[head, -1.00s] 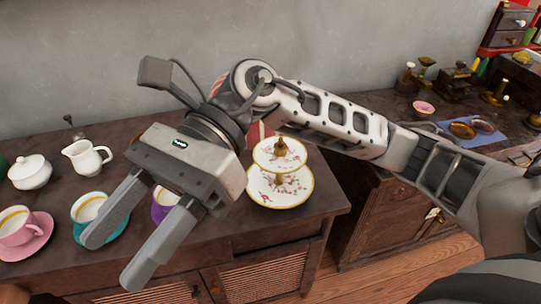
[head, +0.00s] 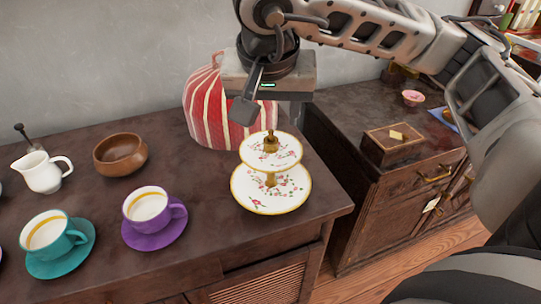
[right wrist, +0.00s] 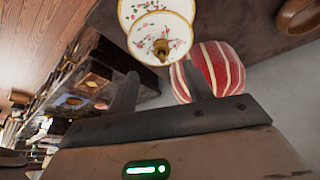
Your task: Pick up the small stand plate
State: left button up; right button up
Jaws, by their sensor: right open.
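The small stand plate (head: 286,153) is the upper tier of a two-tier stand, white with pink flowers and a gold rim. A brass knob (head: 270,140) tops it, and the larger lower plate (head: 252,198) is below. The stand is upright near the counter's right end. My right gripper (right wrist: 160,72) is open and empty. In the head view it is beyond and above the stand, its fingers mostly hidden. In the right wrist view the small plate (right wrist: 148,31) shows past the fingertips, apart from them. My left gripper is not in view.
A red-and-white striped cover (head: 208,112) stands close behind the stand. A wooden bowl (head: 120,165), a purple cup (head: 150,212), a teal cup (head: 50,240) and a white jug (head: 40,175) are to the left. A box (head: 392,150) sits on the right-hand cabinet. The counter's front right is clear.

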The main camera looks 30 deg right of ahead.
aim_at(271, 138)
jog(key=x, duration=0.8)
jog(key=shift+w+f, duration=0.25)
grip_shut()
